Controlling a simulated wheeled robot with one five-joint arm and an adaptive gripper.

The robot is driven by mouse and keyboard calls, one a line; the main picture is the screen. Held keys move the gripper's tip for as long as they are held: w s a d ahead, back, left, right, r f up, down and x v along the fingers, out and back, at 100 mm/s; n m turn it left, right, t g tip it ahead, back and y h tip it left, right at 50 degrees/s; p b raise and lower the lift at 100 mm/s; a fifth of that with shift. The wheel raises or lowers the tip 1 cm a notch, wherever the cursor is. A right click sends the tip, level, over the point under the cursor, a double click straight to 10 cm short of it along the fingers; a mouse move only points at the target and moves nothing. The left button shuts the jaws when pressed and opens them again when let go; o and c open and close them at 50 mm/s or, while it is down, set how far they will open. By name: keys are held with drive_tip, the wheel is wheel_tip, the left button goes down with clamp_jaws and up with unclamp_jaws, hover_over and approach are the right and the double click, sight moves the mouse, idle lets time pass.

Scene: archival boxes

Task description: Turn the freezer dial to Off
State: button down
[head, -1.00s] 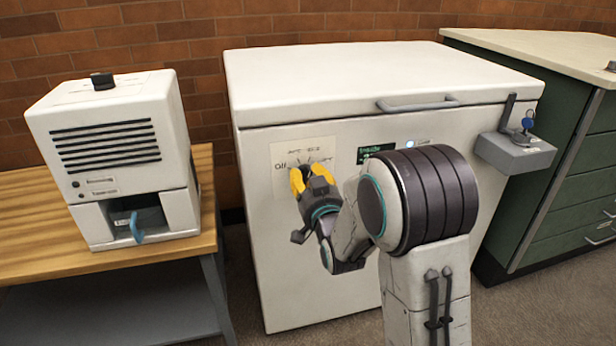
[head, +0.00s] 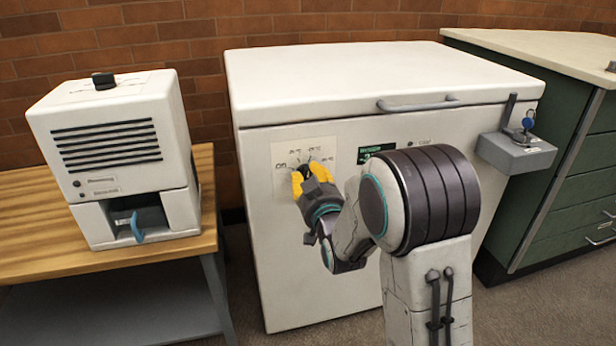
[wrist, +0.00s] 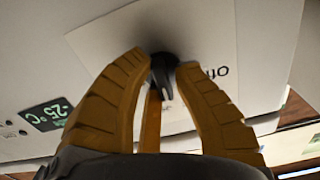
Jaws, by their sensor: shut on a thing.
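The white chest freezer (head: 270,240) stands in the middle of the head view, lid closed. Its pale dial plate (head: 323,145) is on the front at the upper left, with "Off" at the plate's left and temperature marks along the top. My gripper (head: 307,170) is at this plate, its yellow fingers on either side of the dark dial. In the wrist view my gripper (wrist: 163,66) is shut on the dial (wrist: 162,72), and "Off" shows to the right of it. The fingers hide part of the dial, and I cannot tell which mark it points to.
A green display (head: 376,152) right of the plate reads -25 °C in the wrist view. A grey lock box (head: 515,152) with a blue key juts from the freezer's right. A white machine (head: 110,150) stands on a wooden table at left; a green cabinet (head: 560,190) is at right.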

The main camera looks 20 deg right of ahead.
sight(305, 129)
drive_tip(key=n, duration=0.7)
drive_tip(key=shift+r, duration=0.35)
drive_tip(key=n, duration=0.7)
drive_tip(key=shift+r, duration=0.15)
drive_tip(key=shift+n, duration=0.3)
drive_tip(key=c, duration=1.3)
unclamp_jaws()
drive_tip(key=shift+w, duration=0.1)
drive_tip(key=shift+o, duration=0.9)
drive_tip(key=shift+a, duration=0.1)
drive_tip(key=shift+r, duration=4.9)
